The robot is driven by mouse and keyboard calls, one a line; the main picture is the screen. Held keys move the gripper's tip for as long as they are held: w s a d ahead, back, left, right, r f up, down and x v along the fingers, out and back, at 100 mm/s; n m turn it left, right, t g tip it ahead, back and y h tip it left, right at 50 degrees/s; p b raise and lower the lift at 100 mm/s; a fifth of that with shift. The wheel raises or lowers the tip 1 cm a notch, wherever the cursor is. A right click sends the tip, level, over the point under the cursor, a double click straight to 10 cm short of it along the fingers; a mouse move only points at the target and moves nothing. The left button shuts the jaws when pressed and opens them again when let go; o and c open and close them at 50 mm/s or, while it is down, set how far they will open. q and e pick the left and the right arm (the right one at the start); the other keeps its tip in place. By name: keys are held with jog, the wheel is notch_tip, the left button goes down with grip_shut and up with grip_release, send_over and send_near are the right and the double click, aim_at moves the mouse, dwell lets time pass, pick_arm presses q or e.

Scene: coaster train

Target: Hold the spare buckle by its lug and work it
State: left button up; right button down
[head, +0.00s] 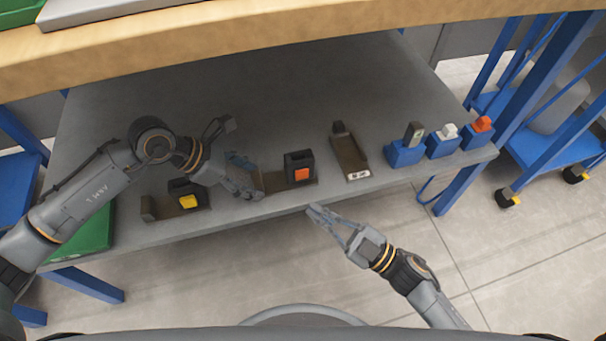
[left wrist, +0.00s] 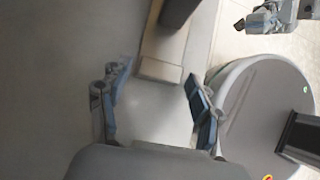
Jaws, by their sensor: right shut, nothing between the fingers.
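A black buckle with an orange button (head: 300,168) sits on a brown bracket (head: 273,182) near the shelf's front edge. A second black buckle with a yellow button (head: 187,196) sits on another bracket to the left. I cannot tell which is the spare buckle, and no lug is clear. My left gripper (head: 243,176) is open and empty between the two, by the left end of the orange-button buckle's bracket. In the left wrist view a bracket end (left wrist: 158,70) shows beyond the open fingers (left wrist: 157,108). My right gripper (head: 316,212) is shut and empty, in front of the shelf edge.
A brown bracket with a white label (head: 350,158) lies to the right. Blue blocks with grey (head: 405,152), white (head: 443,147) and orange-red (head: 478,136) tops stand at the right end. A wooden tabletop (head: 260,42) overhangs the grey shelf (head: 270,95). The shelf's back is clear.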

pick_arm(q)
jog(key=shift+r, duration=0.1)
jog(key=v, duration=1.2)
jog(key=shift+s, duration=0.1)
dwell(0.3)
